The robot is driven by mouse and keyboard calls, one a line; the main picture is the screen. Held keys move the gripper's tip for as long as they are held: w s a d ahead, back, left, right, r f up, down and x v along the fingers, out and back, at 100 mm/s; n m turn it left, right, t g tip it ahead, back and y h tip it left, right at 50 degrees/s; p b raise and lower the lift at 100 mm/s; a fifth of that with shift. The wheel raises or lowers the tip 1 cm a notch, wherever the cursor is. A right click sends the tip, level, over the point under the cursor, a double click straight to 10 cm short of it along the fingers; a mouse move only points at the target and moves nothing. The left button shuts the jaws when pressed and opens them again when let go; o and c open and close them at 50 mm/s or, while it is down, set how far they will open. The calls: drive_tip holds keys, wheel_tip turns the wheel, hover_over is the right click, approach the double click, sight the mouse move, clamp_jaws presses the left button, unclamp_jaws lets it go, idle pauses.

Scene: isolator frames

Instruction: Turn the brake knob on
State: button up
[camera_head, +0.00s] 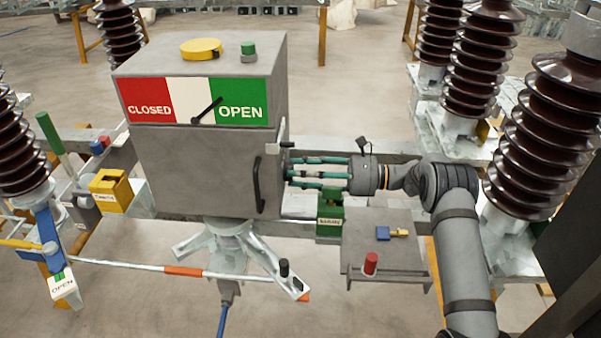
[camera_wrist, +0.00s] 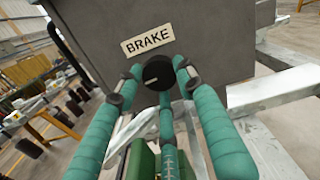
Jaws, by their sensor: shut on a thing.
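The brake knob (camera_wrist: 158,73) is a round black knob with a pale pointer line, on the grey cabinet's side below a "BRAKE" label (camera_wrist: 147,39). My gripper (camera_head: 292,172) reaches the cabinet's right side in the head view, where the knob is hidden. In the wrist view its teal fingers (camera_wrist: 160,82) are closed in around the knob from left, right and below. The pointer line lies slanted, close to level.
The grey cabinet (camera_head: 195,168) has a CLOSED/OPEN dial and a black door handle (camera_head: 259,185). A green "MAIN" box (camera_head: 329,215) sits below my gripper. A grey shelf (camera_head: 385,262) holds a blue-and-yellow padlock and red cylinder. Ribbed brown insulators (camera_head: 545,135) stand at right.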

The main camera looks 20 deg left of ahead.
drive_tip(key=c, duration=0.4)
drive_tip(key=shift+f+m, duration=0.1)
drive_tip(key=shift+m, duration=0.7)
drive_tip(key=shift+d, duration=0.1)
drive_tip(key=o, duration=1.1)
drive_tip(key=shift+o, duration=0.2)
drive_tip(key=shift+w, duration=0.1)
drive_tip(key=v, duration=1.2)
